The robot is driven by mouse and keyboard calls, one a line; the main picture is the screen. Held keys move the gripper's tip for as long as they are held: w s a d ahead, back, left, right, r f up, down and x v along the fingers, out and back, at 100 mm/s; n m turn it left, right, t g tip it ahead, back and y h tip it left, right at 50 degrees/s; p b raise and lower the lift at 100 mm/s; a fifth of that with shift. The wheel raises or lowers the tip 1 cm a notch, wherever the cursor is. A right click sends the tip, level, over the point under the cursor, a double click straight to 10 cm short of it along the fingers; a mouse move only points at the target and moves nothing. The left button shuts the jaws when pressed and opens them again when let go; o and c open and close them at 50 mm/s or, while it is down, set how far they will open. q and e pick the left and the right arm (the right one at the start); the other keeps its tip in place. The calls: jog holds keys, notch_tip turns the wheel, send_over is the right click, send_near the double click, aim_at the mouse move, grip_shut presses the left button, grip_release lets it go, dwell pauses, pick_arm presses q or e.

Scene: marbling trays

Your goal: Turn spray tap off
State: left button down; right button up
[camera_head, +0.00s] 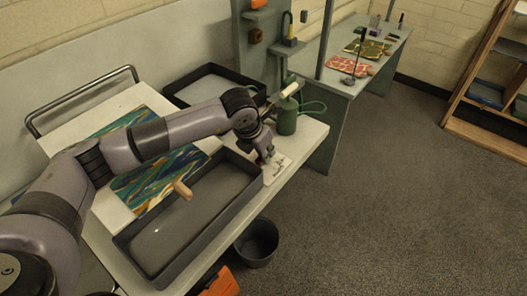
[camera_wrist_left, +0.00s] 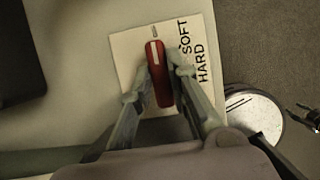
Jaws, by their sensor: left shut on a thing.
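A red elongated handle with a white line along its upper part, apparently the spray tap (camera_wrist_left: 160,88), shows in the left wrist view. It sits on a white plate (camera_wrist_left: 128,50) with a small dark tick and the words SOFT and HARD, both to the right of the handle. My left gripper (camera_wrist_left: 163,62) is shut on the red handle, one finger on each side. In the head view my left gripper (camera_head: 266,158) reaches down at the tray's right end, over the white plate (camera_head: 280,172), and hides the handle. My right gripper is in neither view.
A grey-rimmed tray (camera_head: 165,268) with a wooden-handled tool (camera_head: 182,190) lies left of the gripper. A green canister (camera_head: 287,120) with a hose stands just behind it. A dark bucket (camera_head: 257,243) stands on the floor.

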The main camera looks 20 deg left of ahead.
pick_arm(q)
jog(key=c, duration=1.5)
grip_release()
jog(key=shift+r, duration=0.1)
jog(key=v, duration=1.2)
jog(key=shift+a, duration=0.1)
